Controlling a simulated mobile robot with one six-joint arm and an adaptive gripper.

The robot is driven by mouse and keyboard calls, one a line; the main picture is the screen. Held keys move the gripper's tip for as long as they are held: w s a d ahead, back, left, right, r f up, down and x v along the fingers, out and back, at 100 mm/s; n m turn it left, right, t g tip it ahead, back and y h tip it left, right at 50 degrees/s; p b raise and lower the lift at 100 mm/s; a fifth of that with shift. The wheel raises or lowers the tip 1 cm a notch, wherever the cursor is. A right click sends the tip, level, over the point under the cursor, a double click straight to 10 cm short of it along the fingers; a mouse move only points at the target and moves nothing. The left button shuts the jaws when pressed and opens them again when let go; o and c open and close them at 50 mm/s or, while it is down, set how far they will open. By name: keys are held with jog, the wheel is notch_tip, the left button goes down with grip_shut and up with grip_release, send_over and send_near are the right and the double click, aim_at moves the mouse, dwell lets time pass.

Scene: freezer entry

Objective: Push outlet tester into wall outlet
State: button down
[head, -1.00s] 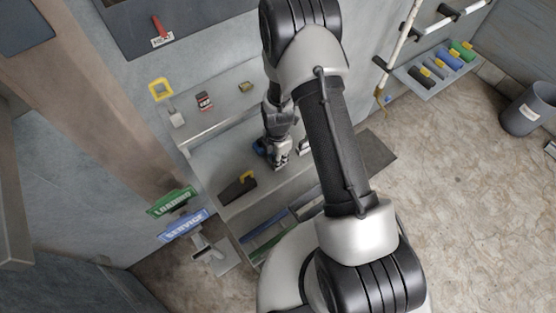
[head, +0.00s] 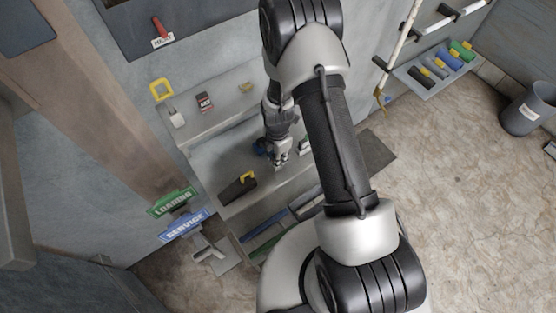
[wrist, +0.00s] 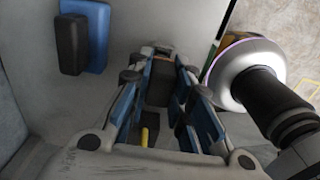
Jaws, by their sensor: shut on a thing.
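My gripper (head: 279,160) is over the grey lower shelf in the head view, small and partly hidden by my own arm. In the wrist view my gripper (wrist: 163,68) has its blue-padded fingers closed around a small dark piece with a brownish side, which I take as the outlet tester (wrist: 159,92). The fingers hide much of it. A yellow and black piece (wrist: 147,136) shows lower between the fingers; I cannot tell what it is. I cannot make out the wall outlet in either view.
A blue block with a dark face (wrist: 82,42) is at the upper left in the wrist view. A dark tool with a yellow part (head: 238,188) lies on the lower shelf.

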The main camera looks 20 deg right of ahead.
jog(key=shift+r+p, duration=1.7)
jog(key=shift+r, duration=1)
